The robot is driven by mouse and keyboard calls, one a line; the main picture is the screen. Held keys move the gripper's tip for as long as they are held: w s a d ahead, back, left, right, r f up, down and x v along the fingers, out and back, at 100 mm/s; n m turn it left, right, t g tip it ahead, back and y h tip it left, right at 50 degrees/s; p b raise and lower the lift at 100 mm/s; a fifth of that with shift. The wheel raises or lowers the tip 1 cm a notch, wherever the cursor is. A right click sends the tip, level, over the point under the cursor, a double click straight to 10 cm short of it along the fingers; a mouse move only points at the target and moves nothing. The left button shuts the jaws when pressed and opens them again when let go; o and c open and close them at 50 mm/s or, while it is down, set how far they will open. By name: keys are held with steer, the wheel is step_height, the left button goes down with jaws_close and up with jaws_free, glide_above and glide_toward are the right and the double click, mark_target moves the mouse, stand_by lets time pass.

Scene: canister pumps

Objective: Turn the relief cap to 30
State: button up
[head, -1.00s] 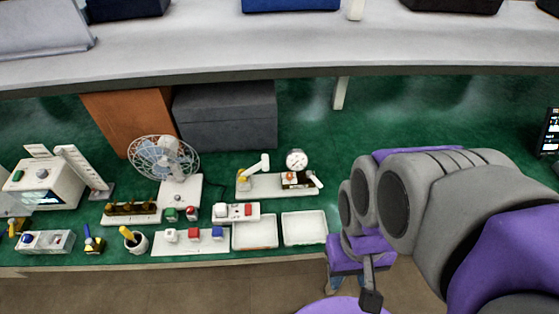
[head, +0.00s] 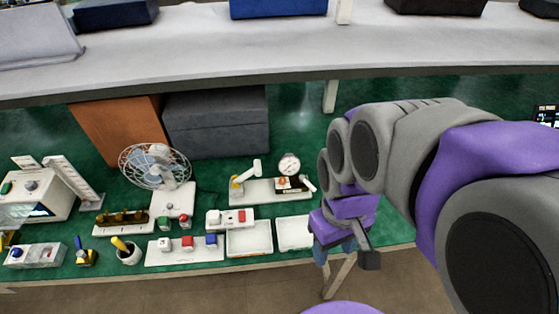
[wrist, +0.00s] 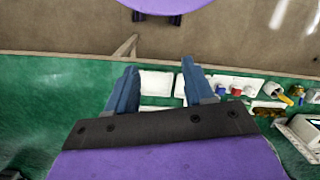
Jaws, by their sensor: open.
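The pump unit stands on a white base plate (head: 262,197) on the green bench in the head view. It has a round white gauge (head: 289,164), a white lever (head: 252,170) and a dark block (head: 290,184). A small orange-red cap (head: 282,182) sits on the block below the gauge; its marks are too small to read. My gripper (head: 335,257) hangs at the bench's front edge, right of and nearer than the pump, apart from it. In the wrist view my gripper (wrist: 157,78) shows two blue fingers spread with nothing held. The cap cannot be made out there.
Two white trays (head: 250,252) lie in front of the pump, with a small button box (head: 230,217) beside them. A raised grey shelf (head: 200,55) spans the back.

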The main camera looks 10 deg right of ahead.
steer(key=w+a+n+b, duration=0.1)
steer(key=w+a+n, duration=0.1)
steer(key=w+n, duration=0.8)
steer(key=n+t+b, duration=0.2)
steer(key=n+b, duration=0.1)
steer(key=n, duration=0.9)
glide_above(282, 179)
step_height(282, 179, down, 16)
step_height(282, 179, down, 17)
steer(key=b, duration=0.3)
steer(key=shift+d, duration=0.1)
steer(key=shift+m, duration=0.3)
jaws_close()
